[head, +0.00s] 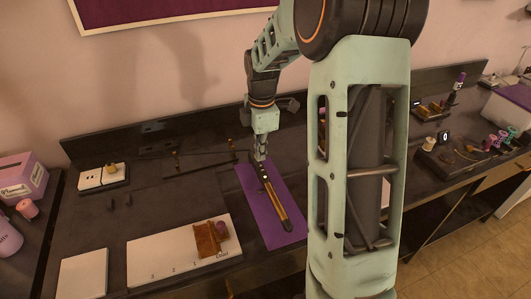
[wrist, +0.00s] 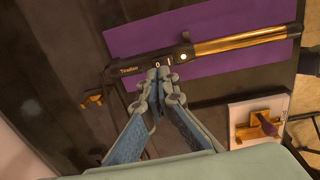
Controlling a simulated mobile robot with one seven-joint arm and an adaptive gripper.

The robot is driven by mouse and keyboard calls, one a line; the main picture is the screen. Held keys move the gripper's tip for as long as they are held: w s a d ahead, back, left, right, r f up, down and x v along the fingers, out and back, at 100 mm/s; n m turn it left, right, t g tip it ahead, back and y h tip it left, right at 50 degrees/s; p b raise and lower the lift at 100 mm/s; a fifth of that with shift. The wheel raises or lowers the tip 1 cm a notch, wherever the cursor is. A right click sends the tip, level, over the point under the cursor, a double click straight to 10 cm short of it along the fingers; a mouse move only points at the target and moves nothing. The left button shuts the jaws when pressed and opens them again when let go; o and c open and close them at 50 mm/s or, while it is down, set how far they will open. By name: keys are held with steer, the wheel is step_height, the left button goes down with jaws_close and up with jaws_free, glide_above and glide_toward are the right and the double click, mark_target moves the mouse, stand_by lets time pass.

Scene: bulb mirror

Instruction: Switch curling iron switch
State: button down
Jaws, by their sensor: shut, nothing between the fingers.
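The curling iron (head: 267,192) is black with a gold barrel and lies on a purple mat (head: 287,229) on the dark counter. In the wrist view the iron (wrist: 228,44) runs across the top, with its black handle at the left. White marks, which look like 0 and 1, show on the handle at the switch (wrist: 163,64). My gripper (wrist: 160,75) is shut and empty, its fingertips right at these marks. I cannot tell whether they touch the switch. In the head view my gripper (head: 260,156) is over the handle end, and the fingertips are too small to make out.
A white board (head: 170,262) with a brown-and-purple piece (head: 210,237) lies left of the mat. A white switch plate (head: 102,177) is at the back left. Purple containers (head: 22,177) stand at the far left. Several small devices (head: 460,150) fill the right counter.

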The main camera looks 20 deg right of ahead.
mark_target(263, 172)
step_height(263, 172, up, 10)
steer(key=s, duration=0.1)
steer(key=shift+s+r, duration=0.15)
steer(key=shift+s, duration=0.2)
